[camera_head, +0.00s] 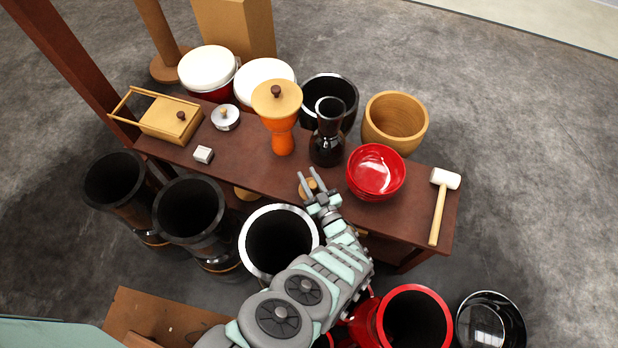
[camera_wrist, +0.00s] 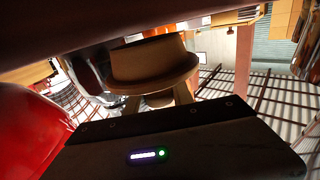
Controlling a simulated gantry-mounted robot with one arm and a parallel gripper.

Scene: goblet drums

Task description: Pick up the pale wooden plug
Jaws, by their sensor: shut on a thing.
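The pale wooden plug (camera_head: 307,189) is a small round tan piece near the front edge of the dark wooden table (camera_head: 240,158). My gripper (camera_head: 309,175) is at it, with one finger on each side, shut on it. In the wrist view the plug (camera_wrist: 152,65) shows large and stepped, with a wider rim below a narrower part, just beyond my gripper (camera_wrist: 155,103). The fingers are partly hidden behind the dark gripper body there. I cannot tell whether the plug touches the table.
A red bowl (camera_head: 376,171) stands close right of my gripper. A dark goblet drum (camera_head: 327,140) and an orange one (camera_head: 281,130) stand behind it. A mallet (camera_head: 440,205) lies at the table's right end. A white-rimmed drum (camera_head: 278,243) stands in front. Bare tabletop lies to the left.

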